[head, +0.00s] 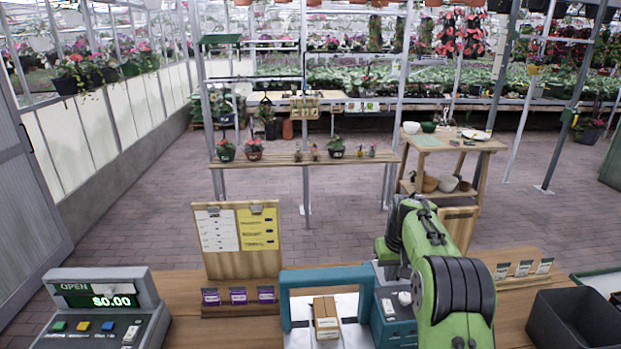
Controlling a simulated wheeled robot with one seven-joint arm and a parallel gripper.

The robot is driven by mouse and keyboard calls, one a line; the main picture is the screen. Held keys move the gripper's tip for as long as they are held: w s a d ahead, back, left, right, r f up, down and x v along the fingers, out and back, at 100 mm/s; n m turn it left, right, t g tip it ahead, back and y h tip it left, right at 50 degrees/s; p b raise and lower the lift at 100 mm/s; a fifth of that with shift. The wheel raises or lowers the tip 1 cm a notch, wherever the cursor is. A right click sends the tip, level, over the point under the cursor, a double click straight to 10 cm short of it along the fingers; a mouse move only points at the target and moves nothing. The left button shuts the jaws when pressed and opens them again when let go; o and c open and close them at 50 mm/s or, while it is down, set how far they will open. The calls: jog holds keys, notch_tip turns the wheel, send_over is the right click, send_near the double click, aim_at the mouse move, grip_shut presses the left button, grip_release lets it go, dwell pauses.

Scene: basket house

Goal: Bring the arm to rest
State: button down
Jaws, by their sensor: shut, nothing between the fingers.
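My green arm (430,240) with its dark ribbed joint (455,288) rises from the bottom right of the head view. It reaches up and forward over the wooden counter (180,316), then bends down on its far side. I cannot make out the gripper fingers; the end of the arm is hidden behind its own links and I see nothing held.
A cash register (105,308), a clipboard board (238,262) and a dark bin (572,320) also crowd the counter. Plant shelves stand beyond open brick floor.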

jog(key=s+a+r+t+b, duration=0.1)
jog(key=s+a+r, duration=0.4)
jog(key=s, duration=0.4)
jog(key=s+a+r+t+b, duration=0.1)
jog(key=s+a+r+b, duration=0.1)
jog(key=s+r, duration=0.55)
jog(key=s+a+f+b, duration=0.1)
jog(key=s+f, duration=0.2)
jog(key=s, duration=0.7)
jog(key=s+a+f+t, duration=0.1)
jog(key=s+a+f, duration=0.1)
jog(key=s, duration=0.9)
jog(key=shift+s+a+f+t+b, duration=0.25)
jog(key=shift+f+t+b, duration=0.1)
jog(key=shift+f, duration=0.35)
